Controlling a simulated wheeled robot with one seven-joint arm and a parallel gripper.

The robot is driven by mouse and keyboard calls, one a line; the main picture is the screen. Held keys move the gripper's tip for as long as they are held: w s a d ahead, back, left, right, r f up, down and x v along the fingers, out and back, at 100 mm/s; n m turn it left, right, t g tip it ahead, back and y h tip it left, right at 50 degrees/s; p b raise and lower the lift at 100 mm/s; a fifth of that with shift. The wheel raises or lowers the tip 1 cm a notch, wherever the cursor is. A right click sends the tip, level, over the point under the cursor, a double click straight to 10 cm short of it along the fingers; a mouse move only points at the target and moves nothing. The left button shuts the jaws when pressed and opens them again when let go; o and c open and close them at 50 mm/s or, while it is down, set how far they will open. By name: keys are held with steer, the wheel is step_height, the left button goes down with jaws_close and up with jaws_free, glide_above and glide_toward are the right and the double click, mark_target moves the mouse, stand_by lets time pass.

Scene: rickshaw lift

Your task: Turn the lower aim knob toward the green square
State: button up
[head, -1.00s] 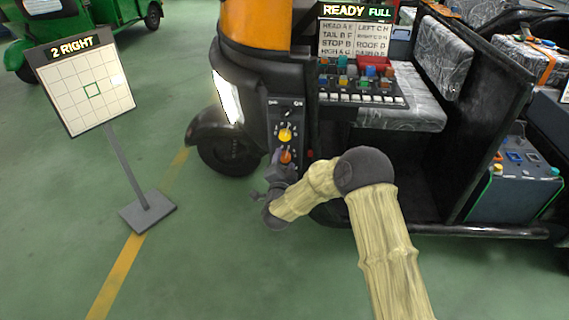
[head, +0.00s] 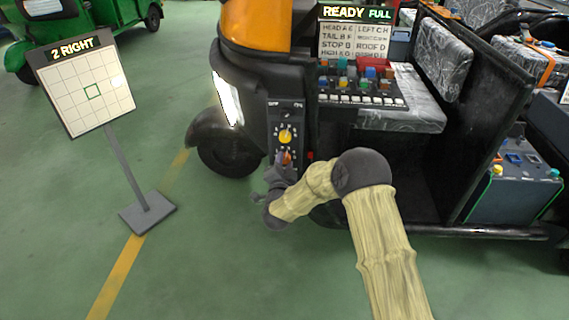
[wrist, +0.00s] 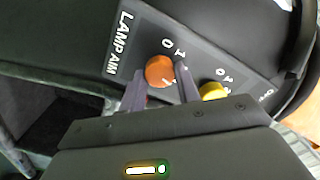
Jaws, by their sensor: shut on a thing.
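The lower aim knob is an orange knob (head: 287,157) on the dark panel at the rickshaw's front, below a yellow knob (head: 285,136). In the wrist view the orange knob (wrist: 160,71) sits between my two fingers beside the words LAMP AIM. My gripper (head: 281,161) is shut on it, and its fingers partly hide it in the head view. The green square (head: 92,91) is an outline in the middle of a white gridded board (head: 66,101) at the left. The board's sign reads 2 RIGHT.
The yellow knob (wrist: 213,91) is close to my right finger in the wrist view. A lit headlamp (head: 228,98) is left of the panel. A dashboard with several coloured switches (head: 358,83) and a READY FULL display (head: 357,13) is above right. Green floor is clear in front.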

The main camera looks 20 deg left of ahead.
steer(key=n, duration=0.4)
steer(key=shift+s+p, duration=0.1)
steer(key=shift+p, duration=0.3)
steer(key=n, duration=0.4)
steer(key=shift+p, duration=0.4)
steer(key=n+p, duration=0.1)
steer(key=n, duration=0.4)
steer(key=shift+f, duration=0.1)
steer(key=shift+n+p, duration=0.3)
steer(key=shift+n, duration=0.7)
steer(key=shift+f, duration=0.1)
steer(key=o, duration=1)
steer(key=p+v, duration=0.1)
steer(key=v, duration=1.6)
steer(key=shift+s+a, duration=0.1)
steer(key=shift+s, duration=0.1)
